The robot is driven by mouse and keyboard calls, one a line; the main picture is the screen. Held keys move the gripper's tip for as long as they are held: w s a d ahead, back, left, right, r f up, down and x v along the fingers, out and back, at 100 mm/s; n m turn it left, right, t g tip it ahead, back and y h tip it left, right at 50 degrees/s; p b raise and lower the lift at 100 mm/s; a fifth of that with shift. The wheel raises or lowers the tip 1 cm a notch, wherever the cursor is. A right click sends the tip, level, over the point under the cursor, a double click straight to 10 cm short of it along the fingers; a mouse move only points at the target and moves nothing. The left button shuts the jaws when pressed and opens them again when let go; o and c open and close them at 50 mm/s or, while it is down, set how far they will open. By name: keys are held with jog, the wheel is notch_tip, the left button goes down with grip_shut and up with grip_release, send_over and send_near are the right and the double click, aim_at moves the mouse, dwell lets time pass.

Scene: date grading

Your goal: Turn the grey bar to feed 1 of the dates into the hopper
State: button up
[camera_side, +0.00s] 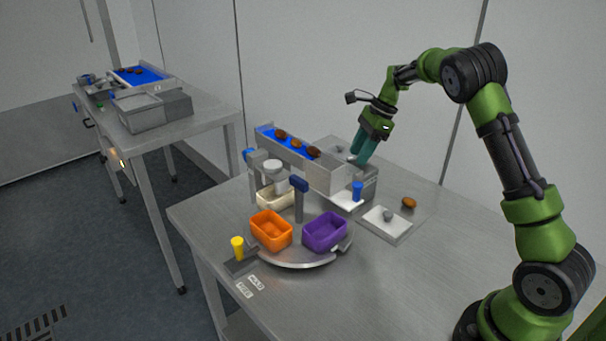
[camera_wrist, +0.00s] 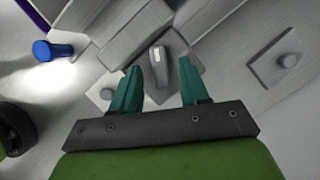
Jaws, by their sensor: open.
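My gripper (camera_side: 362,150) is open above the back of the grey feeder box (camera_side: 352,182) at the right end of the blue belt. In the wrist view the grey bar (camera_wrist: 162,64) lies between the two teal fingers (camera_wrist: 159,78), with a gap on each side. In the side view the bar is mostly hidden by the fingers. Three brown dates (camera_side: 296,142) lie on the blue belt (camera_side: 265,134). Another date (camera_side: 408,203) lies on the table to the right. I cannot tell which part is the hopper.
Orange (camera_side: 270,243) and purple (camera_side: 325,246) bins stand on a round grey turntable at the front, with a cream bin behind. A blue knob (camera_side: 357,190) stands beside the feeder box; it also shows in the wrist view (camera_wrist: 42,50).

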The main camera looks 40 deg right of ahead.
jog(key=shift+w+a+f, duration=0.1)
jog(key=shift+a+f, duration=0.1)
jog(key=shift+f, duration=0.4)
grip_shut()
jog(key=shift+n+g+y, duration=0.3)
jog(key=shift+n+g, duration=0.2)
jog(key=shift+n, duration=1)
grip_release()
jog(key=v, duration=1.7)
